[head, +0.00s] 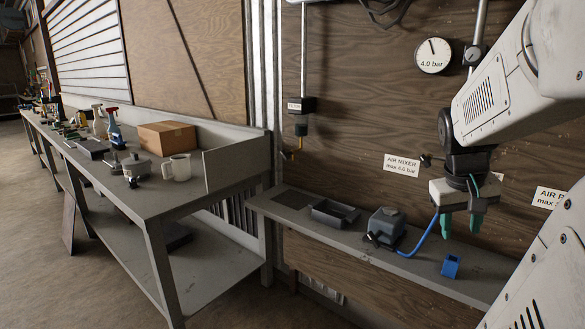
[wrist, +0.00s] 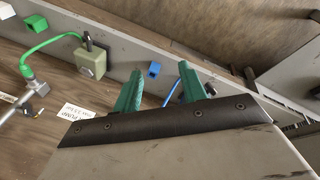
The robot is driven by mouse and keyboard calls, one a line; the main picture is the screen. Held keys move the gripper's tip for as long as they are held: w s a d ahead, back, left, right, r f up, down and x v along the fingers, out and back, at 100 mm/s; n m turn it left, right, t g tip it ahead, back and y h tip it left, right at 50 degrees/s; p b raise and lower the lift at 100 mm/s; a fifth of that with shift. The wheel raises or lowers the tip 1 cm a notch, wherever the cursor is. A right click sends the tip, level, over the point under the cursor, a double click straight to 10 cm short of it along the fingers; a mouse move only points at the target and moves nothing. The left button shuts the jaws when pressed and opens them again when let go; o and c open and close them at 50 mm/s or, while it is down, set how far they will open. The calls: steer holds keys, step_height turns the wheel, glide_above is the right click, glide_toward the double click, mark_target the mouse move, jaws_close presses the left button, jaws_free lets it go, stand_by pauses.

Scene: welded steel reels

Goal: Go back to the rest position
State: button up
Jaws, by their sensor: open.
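My gripper (head: 462,222) hangs at the right of the head view with its two green fingers pointing down. It is above the narrow grey shelf (head: 420,270) on the wooden wall, apart from it. The fingers are spread and nothing is between them. In the wrist view my gripper (wrist: 158,84) shows both green fingers apart. A blue block (head: 451,266) stands on the shelf below the gripper; a blue block also shows in the wrist view (wrist: 154,69), beyond the fingers. A blue hose (head: 426,240) runs from a grey fitting box (head: 386,222) up towards the gripper's left side.
A dark open tray (head: 335,213) lies on the shelf's left part. A workbench (head: 150,200) with a cardboard box (head: 166,137), mug (head: 177,167) and spray bottles stands left. The wrist view shows a green hose (wrist: 48,43) and green box (wrist: 92,62).

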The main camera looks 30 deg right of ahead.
steer(key=a+f+n+t+y, duration=0.1)
steer(key=a+n+y, duration=0.2)
steer(key=a, duration=2.5)
steer(key=n, duration=0.4)
steer(key=shift+w+a+t, duration=0.3)
steer(key=shift+w+a, duration=0.05)
steer(key=shift+a, duration=0.05)
steer(key=shift+c, duration=0.6)
steer(key=shift+d, duration=0.15)
